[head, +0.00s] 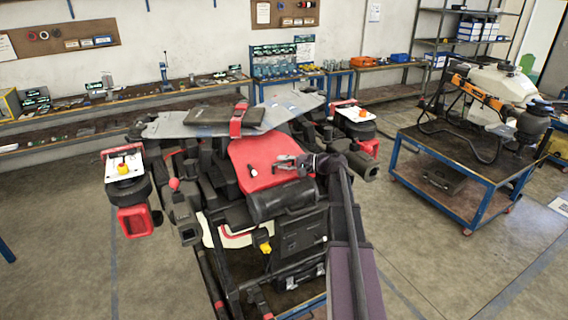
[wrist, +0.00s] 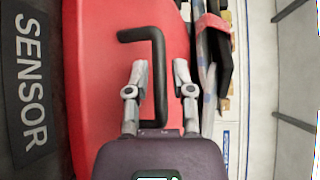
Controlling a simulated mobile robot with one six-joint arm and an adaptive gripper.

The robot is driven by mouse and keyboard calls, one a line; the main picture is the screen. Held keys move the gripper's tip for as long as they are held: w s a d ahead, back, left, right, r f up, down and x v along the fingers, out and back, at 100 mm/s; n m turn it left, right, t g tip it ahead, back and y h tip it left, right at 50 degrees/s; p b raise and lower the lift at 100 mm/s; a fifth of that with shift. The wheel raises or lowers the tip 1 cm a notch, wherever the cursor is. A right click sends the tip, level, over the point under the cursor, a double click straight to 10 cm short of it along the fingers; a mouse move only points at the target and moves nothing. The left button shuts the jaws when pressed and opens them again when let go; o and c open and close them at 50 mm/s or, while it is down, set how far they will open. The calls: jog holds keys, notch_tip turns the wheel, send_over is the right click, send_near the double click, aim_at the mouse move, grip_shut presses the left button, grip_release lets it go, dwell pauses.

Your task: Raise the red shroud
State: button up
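The red shroud (head: 255,177) is the smooth red cover on top of the dark drone in the head view. It fills much of the wrist view (wrist: 98,85). A black bent handle (wrist: 158,70) shows over the shroud in the wrist view. My gripper (head: 285,163) is over the shroud in the head view. In the wrist view my gripper (wrist: 160,75) is open, with one finger on each side of the handle's long bar and a gap to both. I cannot tell how deep the bar sits between the fingers.
A black part marked SENSOR (wrist: 30,80) lies left of the shroud in the wrist view. A grey panel with a red strap (head: 238,119) rises behind the shroud. A blue cart (head: 450,190) with a second drone stands right. Floor is clear between.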

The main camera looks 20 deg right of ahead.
grip_shut()
jog(key=shift+r, duration=0.1)
jog(key=r+p, duration=0.6)
jog(key=shift+w, duration=0.25)
jog(key=shift+f, duration=0.1)
jog(key=shift+o, duration=0.2)
grip_release()
jog(key=shift+s+f, duration=0.1)
jog(key=shift+f, duration=0.1)
